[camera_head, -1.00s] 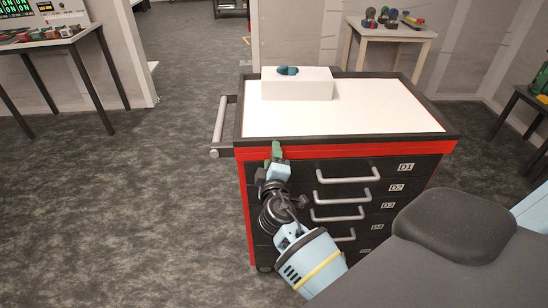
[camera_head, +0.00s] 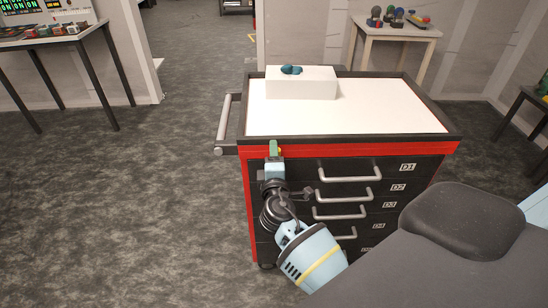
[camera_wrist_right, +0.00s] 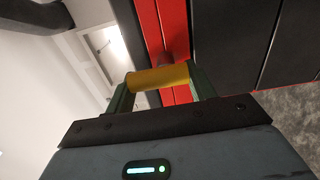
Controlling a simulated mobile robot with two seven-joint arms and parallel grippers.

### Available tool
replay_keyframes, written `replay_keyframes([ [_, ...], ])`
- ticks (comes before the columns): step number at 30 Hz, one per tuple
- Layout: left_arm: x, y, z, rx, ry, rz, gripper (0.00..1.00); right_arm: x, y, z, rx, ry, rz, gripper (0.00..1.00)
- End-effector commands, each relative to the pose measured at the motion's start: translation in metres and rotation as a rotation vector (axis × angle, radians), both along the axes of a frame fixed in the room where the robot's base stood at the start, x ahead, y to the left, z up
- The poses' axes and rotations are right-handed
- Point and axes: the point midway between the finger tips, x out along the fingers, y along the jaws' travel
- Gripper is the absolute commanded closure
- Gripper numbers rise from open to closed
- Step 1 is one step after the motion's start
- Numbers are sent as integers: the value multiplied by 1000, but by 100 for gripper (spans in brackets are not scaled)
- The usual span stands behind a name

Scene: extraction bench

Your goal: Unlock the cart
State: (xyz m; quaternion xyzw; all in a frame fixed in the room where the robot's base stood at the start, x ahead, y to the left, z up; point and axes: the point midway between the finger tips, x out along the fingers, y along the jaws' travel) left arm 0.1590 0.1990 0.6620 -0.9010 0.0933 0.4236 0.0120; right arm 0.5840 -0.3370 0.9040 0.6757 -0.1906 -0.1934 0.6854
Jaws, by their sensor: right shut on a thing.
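The cart (camera_head: 345,120) is a black and red drawer cabinet with a white top, standing in front of me. My right gripper (camera_head: 276,150) is at the red band near the cart's upper left front. In the right wrist view my right gripper (camera_wrist_right: 160,82) has its green fingers shut on a yellow cylindrical key handle (camera_wrist_right: 158,77). A short grey shaft (camera_wrist_right: 172,57) shows behind the handle, against the red front. Whether the shaft sits in a lock cannot be told. My left gripper is not in view.
A white box (camera_head: 302,86) with a small dark teal object (camera_head: 291,70) on it stands on the cart top. A grey push handle (camera_head: 225,122) sticks out at the cart's left. Drawer handles (camera_head: 348,173) project from the front. Floor to the left is clear.

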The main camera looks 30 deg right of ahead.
Motion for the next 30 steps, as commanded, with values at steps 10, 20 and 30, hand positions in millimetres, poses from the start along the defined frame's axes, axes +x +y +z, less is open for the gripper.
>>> replay_keyframes([
  [10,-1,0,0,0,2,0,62,0,0,-1,-3,2,0,24],
  [20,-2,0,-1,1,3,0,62,-4,3,-1,-1,1,1,24],
  [30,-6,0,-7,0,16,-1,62,-47,29,-3,0,4,1,24],
])
